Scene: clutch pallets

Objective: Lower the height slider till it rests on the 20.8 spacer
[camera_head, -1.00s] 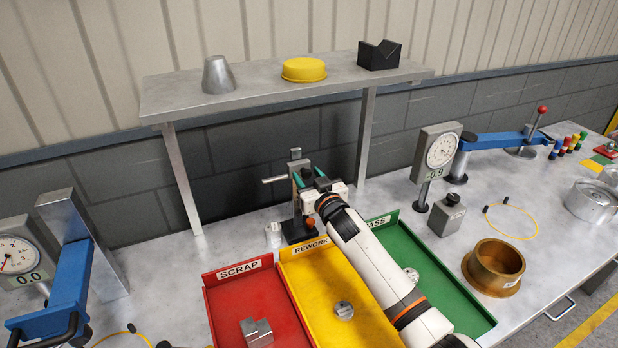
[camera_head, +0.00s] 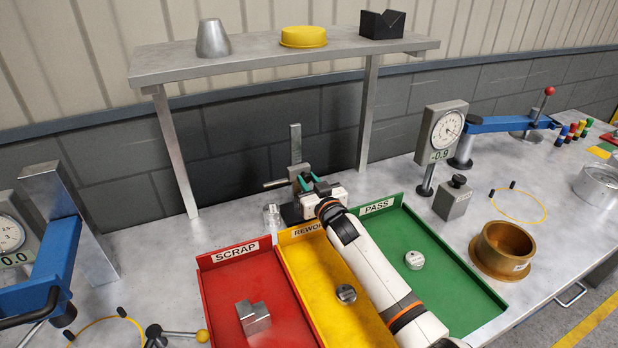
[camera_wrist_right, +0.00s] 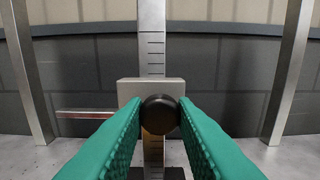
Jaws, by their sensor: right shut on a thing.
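The height slider (camera_head: 297,172) is a grey block on an upright graduated post (camera_head: 295,140), with a thin bar (camera_head: 276,184) sticking out left. In the right wrist view the slider block (camera_wrist_right: 128,90) has a round black knob (camera_wrist_right: 159,114) in front. My right gripper (camera_head: 314,188) is shut on this knob; its green fingers (camera_wrist_right: 160,118) flank it. A small pale cylinder (camera_head: 272,217), perhaps the spacer, stands left of the post's dark base (camera_head: 291,214). The bar appears above it with a gap; no 20.8 marking is readable. My left gripper is not in view.
Red SCRAP (camera_head: 203,290), yellow REWORK (camera_head: 283,260) and green PASS (camera_head: 455,255) trays lie in front. A shelf (camera_head: 260,63) on legs stands behind. A dial gauge (camera_head: 441,130) stands right, near a brass ring (camera_head: 503,250).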

